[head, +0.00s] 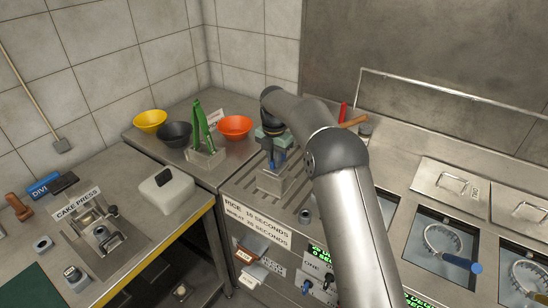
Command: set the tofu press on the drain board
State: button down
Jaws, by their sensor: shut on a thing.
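My gripper (272,150) is over the slotted steel drain board (240,189), with its fingers partly hidden by my arm. It is shut on the blue upper part of a small grey metal frame, which looks like the tofu press (270,182). The press appears upright, over or on the slots. I cannot tell whether its base touches the board.
A clear holder with green tongs (200,125) stands left of the board, near yellow (150,121), dark (174,134) and orange (235,127) bowls. A white block with a black handle (165,192) sits on the left counter. Warmer wells with strainers (443,239) lie right.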

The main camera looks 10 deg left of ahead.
jog(key=c, duration=1.4)
grip_release()
notch_tip(320, 180, up, 12)
jog(key=s+d+r+m, duration=0.2)
jog(key=s+d+m, duration=0.4)
jog(key=s+m, duration=0.1)
jog(key=s+d+r+m, duration=0.3)
jog(key=s+d+m, duration=0.3)
jog(key=s+d, duration=0.15)
jog(key=s+d+f+m, duration=0.3)
jog(key=s+m, duration=0.2)
jog(key=s, duration=0.4)
jog(key=s+d+f+m, duration=0.3)
jog(key=s+m, duration=0.3)
jog(key=s, duration=0.3)
jog(key=s+d+f+m, duration=0.3)
jog(key=s+m, duration=0.3)
jog(key=s, duration=0.3)
jog(key=shift+s+d+f+t, duration=0.2)
jog(key=shift+f+t, duration=0.1)
jog(key=shift+f, duration=0.4)
